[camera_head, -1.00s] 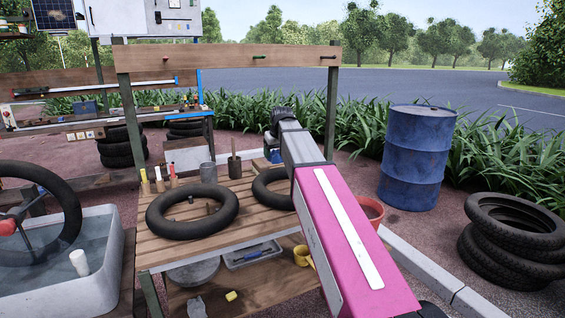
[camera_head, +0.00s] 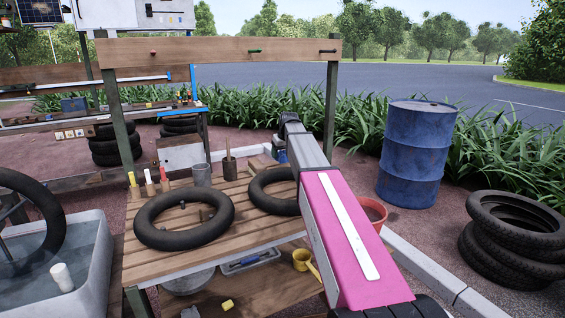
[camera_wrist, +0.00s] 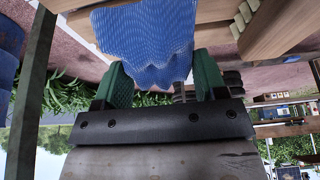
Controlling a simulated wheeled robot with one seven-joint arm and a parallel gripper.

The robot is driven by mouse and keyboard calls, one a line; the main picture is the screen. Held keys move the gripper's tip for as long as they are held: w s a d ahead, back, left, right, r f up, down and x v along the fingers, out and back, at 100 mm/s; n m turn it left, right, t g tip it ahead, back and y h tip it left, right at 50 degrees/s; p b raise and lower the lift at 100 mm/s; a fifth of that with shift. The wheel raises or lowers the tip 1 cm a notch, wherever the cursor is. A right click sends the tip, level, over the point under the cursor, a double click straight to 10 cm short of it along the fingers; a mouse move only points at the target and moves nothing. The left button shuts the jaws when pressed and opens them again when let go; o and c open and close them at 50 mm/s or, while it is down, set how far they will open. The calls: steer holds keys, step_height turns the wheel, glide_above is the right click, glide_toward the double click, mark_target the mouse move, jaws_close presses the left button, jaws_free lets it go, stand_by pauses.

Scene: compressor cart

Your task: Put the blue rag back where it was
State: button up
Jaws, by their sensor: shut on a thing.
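The blue rag (camera_wrist: 145,38) hangs as wavy cloth between the two green fingers of my gripper (camera_wrist: 162,75) in the wrist view. In the head view my pink and grey arm reaches out over the right side of the slatted wooden bench (camera_head: 190,258). My fingers are hidden there behind the arm. A small blue patch (camera_head: 282,156) shows just left of the arm; I cannot tell if it is the rag.
Two black inner tubes lie on the bench, one at the left (camera_head: 160,234) and one partly behind my arm (camera_head: 262,199). A grey cup (camera_head: 202,175) stands at the back. A wooden rail (camera_head: 210,53) on posts spans the bench. A blue drum (camera_head: 413,155) stands right.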

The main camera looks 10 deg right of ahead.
steer(key=shift+w+d+f, duration=0.3)
steer(key=shift+w+f, duration=0.1)
steer(key=shift+f, duration=1.95)
steer(key=shift+f, duration=0.15)
steer(key=o, duration=0.9)
steer(key=v, duration=1.2)
